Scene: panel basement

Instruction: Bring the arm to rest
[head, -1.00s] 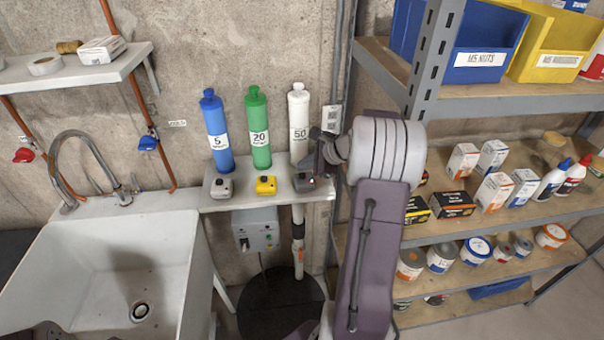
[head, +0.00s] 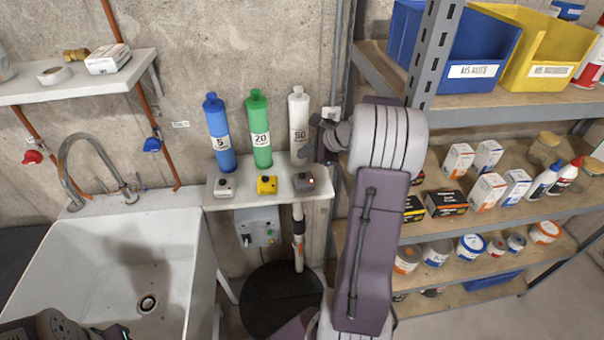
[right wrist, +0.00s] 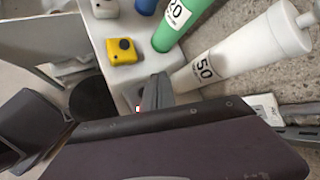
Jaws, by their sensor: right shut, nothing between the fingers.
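My right arm reaches up from the bottom middle of the head view. A purple part of my arm fills the bottom of the right wrist view. The grey button box (head: 303,182) with a red light sits below the gripper; whether they touch is unclear. A dark part of my left arm shows at bottom left; no left fingers are visible.
A white ledge (head: 250,199) also carries a blue cylinder (head: 219,140), a green cylinder (head: 258,135) and a yellow button box (head: 267,185). A sink (head: 115,260) stands left. A loaded shelf rack (head: 428,60) stands close on the right of my arm.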

